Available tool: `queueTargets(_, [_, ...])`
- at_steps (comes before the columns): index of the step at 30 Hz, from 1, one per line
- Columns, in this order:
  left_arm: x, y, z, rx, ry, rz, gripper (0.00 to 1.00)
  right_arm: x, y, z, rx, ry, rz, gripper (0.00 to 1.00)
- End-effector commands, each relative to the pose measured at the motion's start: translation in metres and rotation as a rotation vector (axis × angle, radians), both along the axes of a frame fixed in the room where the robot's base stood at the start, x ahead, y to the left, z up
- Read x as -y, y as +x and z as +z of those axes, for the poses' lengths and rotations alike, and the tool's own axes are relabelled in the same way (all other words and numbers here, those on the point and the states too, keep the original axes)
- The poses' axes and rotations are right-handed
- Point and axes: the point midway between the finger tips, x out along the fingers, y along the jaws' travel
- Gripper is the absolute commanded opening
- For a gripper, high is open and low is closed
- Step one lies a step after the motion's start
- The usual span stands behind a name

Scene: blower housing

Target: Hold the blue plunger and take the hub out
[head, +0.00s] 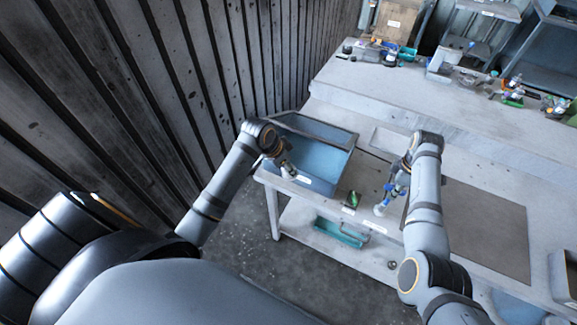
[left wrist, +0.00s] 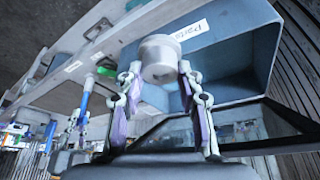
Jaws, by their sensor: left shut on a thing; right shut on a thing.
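The hub, a pale grey cylinder (left wrist: 160,58), sits between the fingertips of my left gripper (left wrist: 160,85), which is shut on it. In the head view my left gripper (head: 281,161) holds the hub (head: 289,170) at the blue bin's near left edge; I cannot tell whether it is over the bin. My right gripper (head: 396,190) is at the table's front part, shut on the slim blue plunger (head: 388,194). The plunger also shows upright in the left wrist view (left wrist: 87,94). The right fingertips are small and partly hidden by the arm.
The open blue bin (head: 313,127) with a white label stands at the table's left end. A green item (head: 352,199) lies near the front edge of the table (head: 330,212). A brown mat (head: 487,225) lies right of my right arm. A teal crate (head: 341,233) is on the lower shelf.

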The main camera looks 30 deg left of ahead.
Motion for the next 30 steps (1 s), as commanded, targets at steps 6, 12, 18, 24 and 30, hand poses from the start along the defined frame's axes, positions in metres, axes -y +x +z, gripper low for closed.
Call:
queueTargets(6, [0.0, 0.0, 0.0, 0.001, 0.0, 0.0, 0.0, 0.0, -0.001, 0.011, -0.001, 0.001, 0.0, 0.0])
queueTargets(12, [0.0, 0.0, 0.0, 0.001, 0.0, 0.0, 0.0, 0.0, -0.001, 0.012, -0.003, 0.001, 0.0, 0.0])
queueTargets(18, [0.0, 0.0, 0.0, 0.001, 0.0, 0.0, 0.0, 0.0, -0.001, 0.012, -0.003, 0.001, 0.0, 0.34])
queueTargets(24, [0.0, 0.0, 0.0, 0.001, 0.0, 0.0, 0.0, 0.0, -0.001, 0.012, -0.001, 0.001, 0.0, 0.42])
queueTargets(30, [0.0, 0.0, 0.0, 0.001, 0.0, 0.0, 0.0, 0.0, 0.0, 0.016, 0.0, 0.001, 0.0, 0.42])
